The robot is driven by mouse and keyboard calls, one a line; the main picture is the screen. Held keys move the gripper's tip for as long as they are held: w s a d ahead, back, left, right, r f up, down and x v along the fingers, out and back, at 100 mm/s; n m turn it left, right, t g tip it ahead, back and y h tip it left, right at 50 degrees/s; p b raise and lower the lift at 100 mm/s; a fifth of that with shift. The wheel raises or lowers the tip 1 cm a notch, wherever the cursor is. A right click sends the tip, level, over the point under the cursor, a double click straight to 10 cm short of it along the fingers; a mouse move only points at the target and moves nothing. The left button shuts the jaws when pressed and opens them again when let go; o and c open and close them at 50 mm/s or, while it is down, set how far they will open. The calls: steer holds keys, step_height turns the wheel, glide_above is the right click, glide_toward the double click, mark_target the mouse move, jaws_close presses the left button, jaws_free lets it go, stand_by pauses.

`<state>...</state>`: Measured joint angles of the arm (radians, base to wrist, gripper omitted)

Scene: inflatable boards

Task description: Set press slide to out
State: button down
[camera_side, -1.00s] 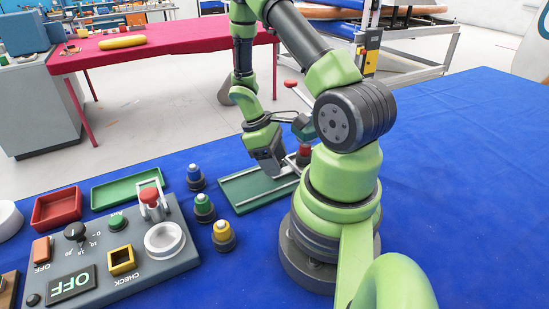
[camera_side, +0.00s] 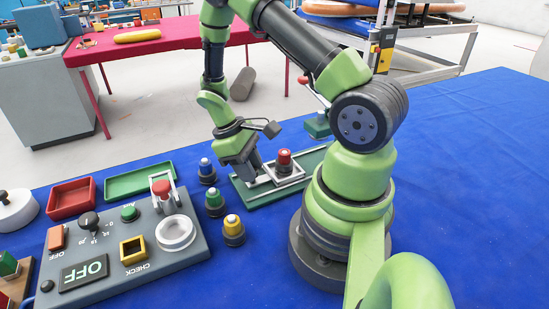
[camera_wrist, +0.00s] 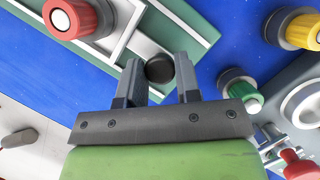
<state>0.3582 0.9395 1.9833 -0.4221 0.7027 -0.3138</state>
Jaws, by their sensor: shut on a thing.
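The press slide (camera_side: 290,180) is a light grey square frame on a long green base (camera_side: 252,200) with pale rails. A red-topped plug (camera_side: 284,157) stands upright in the frame. The green press head (camera_side: 317,126) with its red-tipped lever is behind and to the right, and the frame sits clear of it towards the left end. My gripper (camera_side: 254,182) is low at the frame's left side. In the wrist view my gripper (camera_wrist: 159,72) is shut on the slide's round black knob (camera_wrist: 160,69). The frame (camera_wrist: 118,25) and red plug (camera_wrist: 72,17) lie just beyond it.
Blue (camera_side: 207,171), green (camera_side: 215,203) and yellow (camera_side: 233,230) plugs stand in a row left of the base. A grey control panel (camera_side: 195,255) reading OFF lies further left, with red (camera_side: 72,197) and green (camera_side: 140,181) trays behind. The blue tabletop right of my arm is clear.

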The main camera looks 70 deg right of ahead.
steer(key=shift+w+a, duration=0.9)
steer(key=shift+w, duration=0.05)
steer(key=c, duration=0.8)
jaws_free()
steer(key=v, duration=1)
steer(key=shift+s, duration=0.1)
steer(key=shift+r, duration=0.1)
